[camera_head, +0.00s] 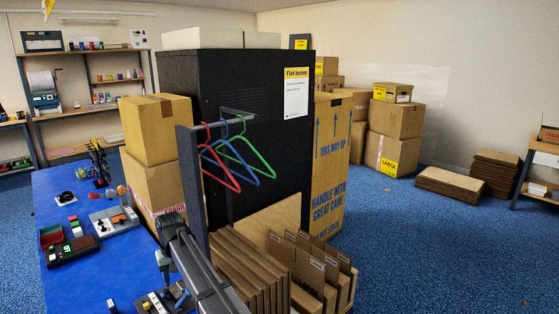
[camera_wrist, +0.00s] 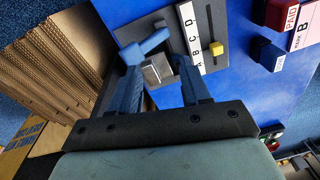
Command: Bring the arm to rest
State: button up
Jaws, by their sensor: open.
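My gripper (camera_wrist: 160,72) is open in the wrist view, its two fingers apart with nothing gripped between them. It points at a dark grey panel (camera_wrist: 222,22) on the blue table (camera_wrist: 255,90). The panel carries a blue handle (camera_wrist: 150,45), a white strip lettered A, B, C, D (camera_wrist: 196,40) and a yellow knob (camera_wrist: 215,49). The blue handle lies just beyond the fingertips; I cannot tell whether they touch it. In the head view my gripper (camera_head: 166,266) is low over the near end of the table, above the panel.
Brown cardboard sheets (camera_head: 250,275) stand close right of my arm. A post with coloured hangers (camera_head: 225,160) rises behind it, beside a black cabinet (camera_head: 235,85). Cartons (camera_head: 158,130) stand beside the table. Other small devices (camera_head: 68,242) lie farther left.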

jog(key=d+f+m, duration=0.2)
jog(key=d+f, duration=0.2)
jog(key=d, duration=0.5)
jog(key=d+f+m, duration=0.2)
jog(key=d+f, duration=0.3)
jog(key=d, duration=0.4)
jog(key=s+d+f+m+g, duration=0.1)
jog(key=s+d+f, duration=0.4)
jog(key=d+f, duration=0.35)
jog(key=s+d+f+g, duration=0.1)
jog(key=s+d+f, duration=0.4)
jog(key=d+f, duration=0.35)
jog(key=s+d+f+m+g+h, duration=0.1)
jog(key=s+d+f, duration=0.45)
jog(key=s, duration=0.25)
jog(key=s+d+f+g, duration=0.1)
jog(key=s+d+f, duration=0.4)
jog(key=s+f, duration=0.25)
jog(key=s+d+f+g, duration=0.1)
jog(key=s+d+f, duration=0.1)
jog(key=s, duration=0.7)
jog(key=s+d+f+g, duration=0.2)
jog(key=s+d, duration=0.2)
jog(key=s, duration=0.6)
jog(key=shift+d+m, duration=0.25)
jog(key=shift+m, duration=0.15)
